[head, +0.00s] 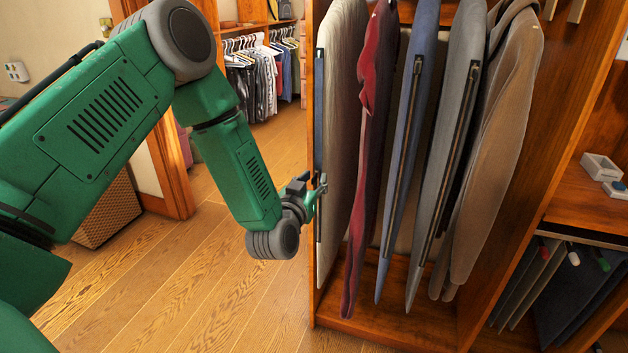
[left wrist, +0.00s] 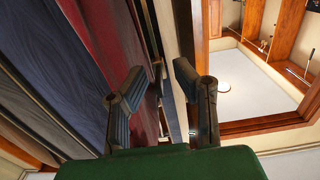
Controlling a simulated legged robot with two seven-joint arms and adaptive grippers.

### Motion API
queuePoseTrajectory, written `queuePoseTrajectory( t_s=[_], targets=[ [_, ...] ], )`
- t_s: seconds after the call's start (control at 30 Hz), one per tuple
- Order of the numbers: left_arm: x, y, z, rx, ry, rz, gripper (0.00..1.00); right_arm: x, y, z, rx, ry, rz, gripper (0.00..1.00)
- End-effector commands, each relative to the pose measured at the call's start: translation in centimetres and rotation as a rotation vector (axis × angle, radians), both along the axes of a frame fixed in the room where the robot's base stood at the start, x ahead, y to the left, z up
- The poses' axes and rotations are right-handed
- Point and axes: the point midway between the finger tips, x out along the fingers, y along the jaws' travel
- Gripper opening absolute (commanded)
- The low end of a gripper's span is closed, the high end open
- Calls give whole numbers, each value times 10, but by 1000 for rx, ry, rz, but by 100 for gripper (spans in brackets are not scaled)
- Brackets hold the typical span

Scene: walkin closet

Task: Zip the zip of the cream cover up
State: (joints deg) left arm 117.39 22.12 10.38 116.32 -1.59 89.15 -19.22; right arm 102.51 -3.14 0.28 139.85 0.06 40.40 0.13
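The cream cover (head: 342,120) hangs at the left end of the closet rail. Its dark zip strip (head: 319,150) runs down its left edge. My left gripper (head: 318,188) is at that edge, around the middle of the cover's height. In the left wrist view my left gripper (left wrist: 159,68) has its two fingers apart, with a pale strip of the cream cover (left wrist: 167,30) beyond the gap. Small dark parts show between the fingers; I cannot tell whether one is the zip's pull. My right gripper is in neither view.
A red garment (head: 374,110) hangs close to the right of the cream cover, then blue (head: 408,130), grey (head: 452,130) and brown (head: 505,130) covers. A wooden upright (head: 313,290) stands at the left. The wooden floor (head: 210,300) is clear.

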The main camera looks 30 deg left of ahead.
Motion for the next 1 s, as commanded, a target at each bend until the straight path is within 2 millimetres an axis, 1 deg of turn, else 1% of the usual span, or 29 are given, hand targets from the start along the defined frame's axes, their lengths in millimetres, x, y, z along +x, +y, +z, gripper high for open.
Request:
queuePoseTrajectory(
  t_s=[0.27,0.3,0.33,0.37,0.57,0.67,0.77,0.87,0.97,1.0],
  targets=[
    [2,1,0,0,1,0,25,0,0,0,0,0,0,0],
    [2,1,0,0,1,0,18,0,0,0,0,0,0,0],
    [2,1,0,0,1,0,7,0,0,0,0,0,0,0],
    [2,1,0,0,1,0,0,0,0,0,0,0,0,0],
    [2,1,0,0,1,0,0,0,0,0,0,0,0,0],
    [2,1,4,0,1,0,0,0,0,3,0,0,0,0],
    [2,1,16,0,1,0,0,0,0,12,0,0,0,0],
    [2,1,36,1,1,0,0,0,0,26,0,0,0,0],
    [2,1,64,1,-1,-1,0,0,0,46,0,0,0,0],
    [2,0,77,2,-3,-1,0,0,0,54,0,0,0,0]
  ],
)
